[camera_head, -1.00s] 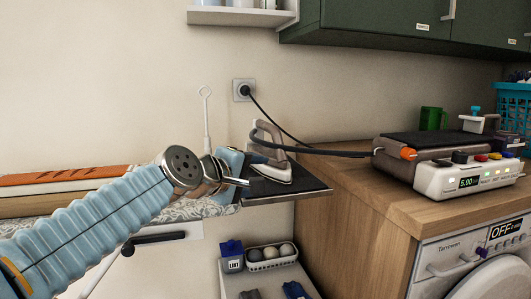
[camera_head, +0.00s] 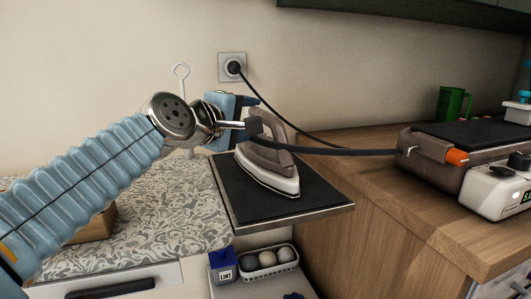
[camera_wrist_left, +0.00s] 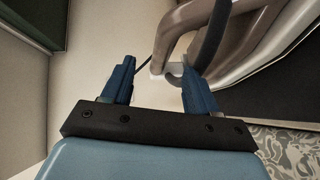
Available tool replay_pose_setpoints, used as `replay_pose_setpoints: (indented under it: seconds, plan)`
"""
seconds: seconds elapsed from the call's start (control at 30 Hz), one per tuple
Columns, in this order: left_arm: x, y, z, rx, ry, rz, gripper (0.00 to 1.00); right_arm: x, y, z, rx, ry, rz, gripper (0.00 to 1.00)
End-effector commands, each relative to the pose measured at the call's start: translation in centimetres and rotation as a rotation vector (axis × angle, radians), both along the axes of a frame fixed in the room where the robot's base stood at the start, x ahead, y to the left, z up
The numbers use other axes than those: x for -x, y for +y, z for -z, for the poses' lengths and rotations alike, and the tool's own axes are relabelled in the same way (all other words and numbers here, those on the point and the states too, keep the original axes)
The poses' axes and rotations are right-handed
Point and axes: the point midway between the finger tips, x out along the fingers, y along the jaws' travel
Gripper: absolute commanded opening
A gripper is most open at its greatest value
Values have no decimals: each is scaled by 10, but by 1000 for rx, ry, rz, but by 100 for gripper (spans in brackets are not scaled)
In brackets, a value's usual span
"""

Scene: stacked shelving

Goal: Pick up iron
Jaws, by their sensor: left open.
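The iron (camera_head: 268,168) stands on a dark rest plate (camera_head: 318,196) at the end of the patterned ironing board, with a grey-brown handle and white base. A dark hose runs from its rear to the right. My left gripper (camera_head: 252,104) is in front of the wall, by the upper rear of the iron's handle. In the left wrist view the two blue fingers (camera_wrist_left: 158,88) are apart, with nothing clamped between them. The iron's handle (camera_wrist_left: 180,40) and hose (camera_wrist_left: 208,40) lie just beyond the fingertips; I cannot tell if they touch. My right gripper does not show.
A steam station (camera_head: 425,150) sits on the wooden counter (camera_head: 350,150) at right, with a green mug (camera_head: 450,103) behind. A cord runs to the wall socket (camera_head: 232,67). Below are a lint box (camera_head: 223,268) and a basket of balls (camera_head: 268,260). The ironing board (camera_head: 175,225) lies under my arm.

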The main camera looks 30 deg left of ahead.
Motion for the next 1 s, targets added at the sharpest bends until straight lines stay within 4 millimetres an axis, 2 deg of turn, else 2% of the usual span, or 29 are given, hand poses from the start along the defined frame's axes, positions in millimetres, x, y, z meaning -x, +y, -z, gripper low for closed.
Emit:
replay_pose_setpoints:
  seconds: [0.1, 0.27, 0.53, 0.83, 1.0]
  plan:
    - [-17, 0, 2, 1, 2, 1, 59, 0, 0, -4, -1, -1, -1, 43]
    - [-29, -1, 5, 1, 2, 0, 59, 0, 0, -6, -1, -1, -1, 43]
    - [-68, -7, 15, 0, 3, 0, 59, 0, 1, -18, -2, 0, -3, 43]
    - [-74, -7, 17, -1, -1, 0, 59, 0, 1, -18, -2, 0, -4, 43]
    - [-74, -7, 17, -1, -1, 0, 33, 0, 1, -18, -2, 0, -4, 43]
